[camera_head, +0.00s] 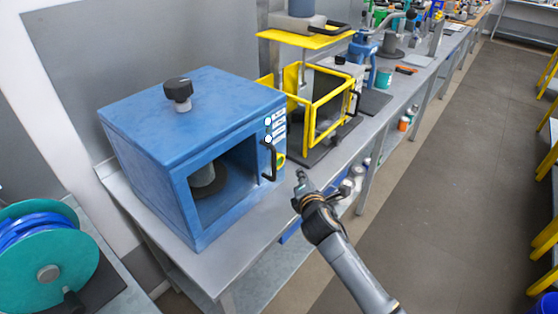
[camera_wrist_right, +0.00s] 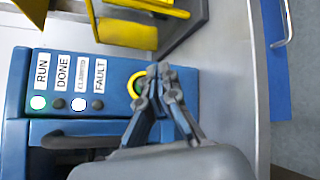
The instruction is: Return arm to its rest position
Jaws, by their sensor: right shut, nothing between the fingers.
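My right gripper (camera_head: 301,181) is shut and empty, just to the right of the blue drum agitator's front edge. In the right wrist view my right gripper (camera_wrist_right: 160,70) has its fingertips together beside a round green and yellow button (camera_wrist_right: 137,84), partly covering it. I cannot tell whether they touch. The blue agitator (camera_head: 190,140) stands on the bench with a black knob on top and a black handle (camera_head: 268,162). Its panel (camera_wrist_right: 70,80) reads RUN, DONE, FAULT and one unclear label; the lamp at RUN glows green and another lamp is white. My left gripper is not in view.
A yellow-framed machine (camera_head: 325,105) stands behind the blue one on the grey bench (camera_head: 242,262). A teal reel (camera_head: 45,262) is at the lower left. Bottles sit on the lower shelf. The floor aisle (camera_head: 440,180) is clear, with yellow stools along its right side.

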